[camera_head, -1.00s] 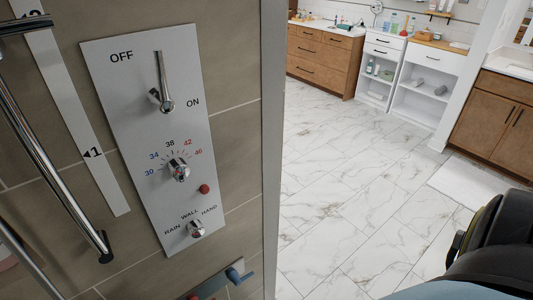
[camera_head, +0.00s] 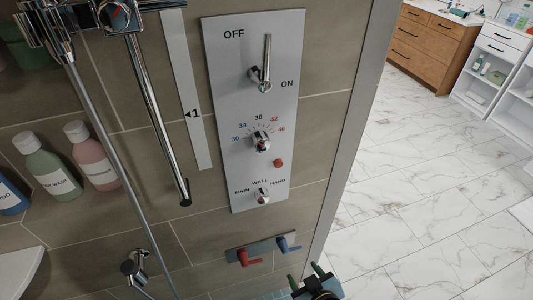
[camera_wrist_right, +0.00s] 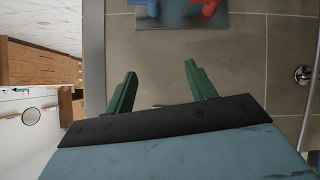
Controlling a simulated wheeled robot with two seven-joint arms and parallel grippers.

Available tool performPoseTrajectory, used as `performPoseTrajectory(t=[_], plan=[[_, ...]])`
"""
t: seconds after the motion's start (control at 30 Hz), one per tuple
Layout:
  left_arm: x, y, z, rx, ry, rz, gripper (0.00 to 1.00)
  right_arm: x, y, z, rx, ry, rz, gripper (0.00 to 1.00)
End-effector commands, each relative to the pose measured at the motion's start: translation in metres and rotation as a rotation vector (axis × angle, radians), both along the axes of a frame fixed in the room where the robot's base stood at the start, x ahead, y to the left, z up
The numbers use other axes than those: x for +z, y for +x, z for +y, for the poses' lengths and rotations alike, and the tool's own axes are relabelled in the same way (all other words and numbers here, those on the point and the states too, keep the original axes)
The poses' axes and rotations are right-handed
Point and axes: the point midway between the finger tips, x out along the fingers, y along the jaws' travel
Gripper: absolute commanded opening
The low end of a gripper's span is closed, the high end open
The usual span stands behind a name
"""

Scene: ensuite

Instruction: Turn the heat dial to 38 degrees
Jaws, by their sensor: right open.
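The heat dial (camera_head: 261,143) is a chrome knob in the middle of a pale control panel (camera_head: 221,100) on the tiled wall, in the head view. Numbers from 30 in blue to 46 in red arc above it, with 38 at the top. Its exact setting is too small to tell. My right gripper (camera_head: 305,275) is at the bottom of the head view, below and to the right of the panel and apart from it. Its green fingers are spread and empty in the right wrist view (camera_wrist_right: 158,85). My left gripper is not seen.
A lever (camera_head: 266,62) sits above the dial; a red button (camera_head: 278,163) and a selector knob (camera_head: 262,196) sit below. Red and blue hooks (camera_head: 248,258) are lower down. A chrome rail (camera_head: 160,110) and bottles (camera_head: 45,165) are left. Open marble floor (camera_head: 420,200) lies right.

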Motion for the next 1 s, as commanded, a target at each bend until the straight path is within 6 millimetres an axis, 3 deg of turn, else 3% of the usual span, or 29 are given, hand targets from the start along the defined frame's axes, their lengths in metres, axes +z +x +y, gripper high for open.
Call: performPoseTrajectory(t=[0.03, 0.2, 0.3, 0.4, 0.5, 0.67, 1.0], plan=[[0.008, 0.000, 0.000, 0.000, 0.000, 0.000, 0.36, 0.051, 0.013, 0.015, 0.016, 0.027, -0.088, 0.55], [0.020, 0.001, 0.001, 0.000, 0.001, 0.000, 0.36, 0.189, 0.028, 0.046, 0.042, 0.123, -0.332, 0.55], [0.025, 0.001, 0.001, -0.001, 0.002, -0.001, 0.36, 0.253, 0.026, 0.054, 0.045, 0.174, -0.438, 0.55], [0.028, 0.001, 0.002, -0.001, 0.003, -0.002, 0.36, 0.295, 0.020, 0.057, 0.044, 0.214, -0.509, 0.55], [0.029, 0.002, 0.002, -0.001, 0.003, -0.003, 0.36, 0.318, 0.017, 0.057, 0.042, 0.236, -0.547, 0.55], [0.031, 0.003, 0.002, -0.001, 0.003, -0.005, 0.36, 0.328, 0.023, 0.060, 0.041, 0.245, -0.563, 0.55], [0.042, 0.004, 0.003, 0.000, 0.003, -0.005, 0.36, 0.328, 0.080, 0.081, 0.041, 0.244, -0.563, 0.55]])
